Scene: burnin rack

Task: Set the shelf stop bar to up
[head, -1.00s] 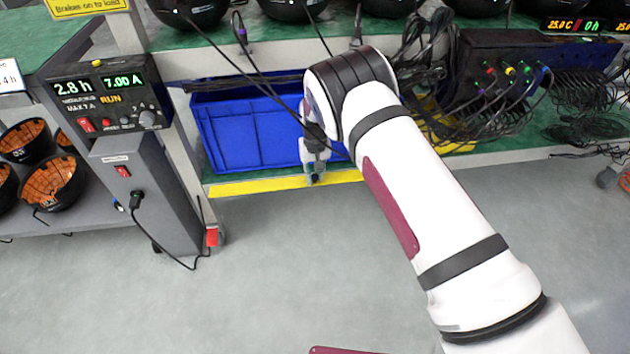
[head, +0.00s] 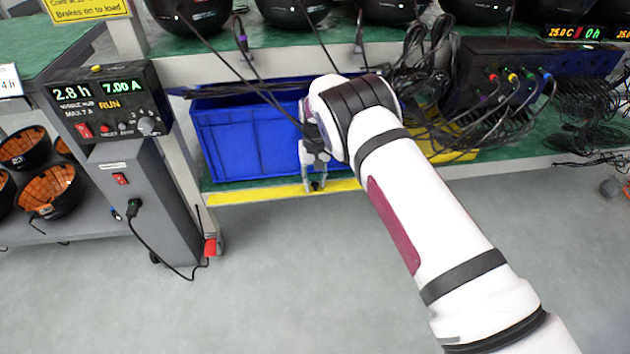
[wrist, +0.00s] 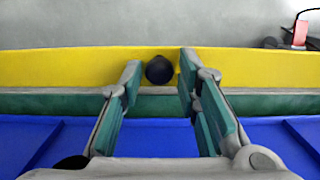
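The shelf stop bar (head: 260,195) is a yellow bar along the front edge of the lower green shelf. It spans the wrist view (wrist: 60,68) from side to side. A round black knob (wrist: 159,70) sits at its middle there. My gripper (head: 317,187) is at the bar, in front of the blue bin. In the wrist view my gripper (wrist: 160,80) is open, with one finger on each side of the knob and a gap on both sides. The fingertips overlap the bar in the picture; I cannot tell whether they touch it.
A blue bin (head: 245,140) stands on the shelf behind the bar. Dark cables (head: 250,75) hang in front of it. A grey post with a display box (head: 110,105) stands at the left. The floor (head: 290,270) in front is clear.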

